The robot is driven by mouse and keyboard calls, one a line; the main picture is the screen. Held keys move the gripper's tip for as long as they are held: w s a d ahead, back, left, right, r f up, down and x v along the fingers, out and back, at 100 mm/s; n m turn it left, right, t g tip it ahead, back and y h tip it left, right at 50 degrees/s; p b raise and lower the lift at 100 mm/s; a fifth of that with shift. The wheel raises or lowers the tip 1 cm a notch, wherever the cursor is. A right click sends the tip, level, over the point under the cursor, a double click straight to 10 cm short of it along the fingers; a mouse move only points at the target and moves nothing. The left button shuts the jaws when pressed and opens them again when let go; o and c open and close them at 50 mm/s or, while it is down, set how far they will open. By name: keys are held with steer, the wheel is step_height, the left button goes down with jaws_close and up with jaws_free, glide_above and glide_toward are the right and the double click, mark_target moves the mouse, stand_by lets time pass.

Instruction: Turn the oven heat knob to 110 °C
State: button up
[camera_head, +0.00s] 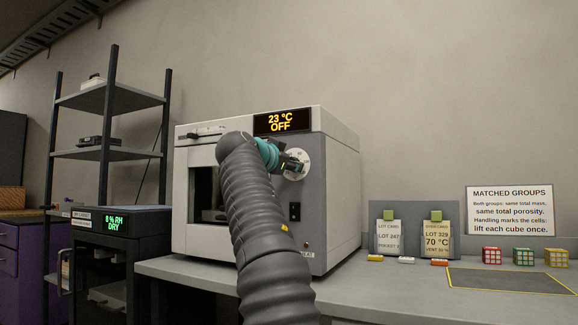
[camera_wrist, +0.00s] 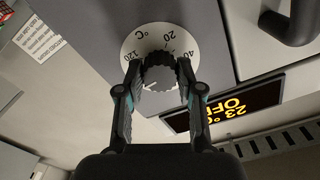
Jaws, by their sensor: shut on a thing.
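The oven (camera_head: 250,185) stands on the bench, and its display (camera_head: 282,121) reads 23 °C OFF. Its heat knob (camera_wrist: 161,72) is dark and ribbed, in front of a round white dial (camera_head: 304,164). In the wrist view the dial shows 120, °C, 20 and 40; its lower part is hidden by the knob and fingers. A small pale mark shows low on the knob's left, but which number it points at cannot be told. My gripper (camera_head: 291,165) is shut on the knob, one finger on each side. The display also shows, turned over, in the wrist view (camera_wrist: 236,108).
A door handle (camera_wrist: 291,22) stands out near the knob. A black dry cabinet (camera_head: 112,222) and a shelf rack (camera_head: 108,97) are left of the oven. Lot cards (camera_head: 437,239) and several small cubes (camera_head: 523,256) are on the bench at right, with a yellow-edged dark mat (camera_head: 510,281).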

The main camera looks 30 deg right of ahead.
steer(key=m, duration=0.4)
steer(key=shift+f+m, duration=0.15)
steer(key=shift+m, duration=0.25)
stand_by(0.4)
steer(key=o, duration=1.2)
steer(key=shift+c, duration=0.2)
steer(key=shift+s, duration=0.1)
steer(key=v, duration=1.2)
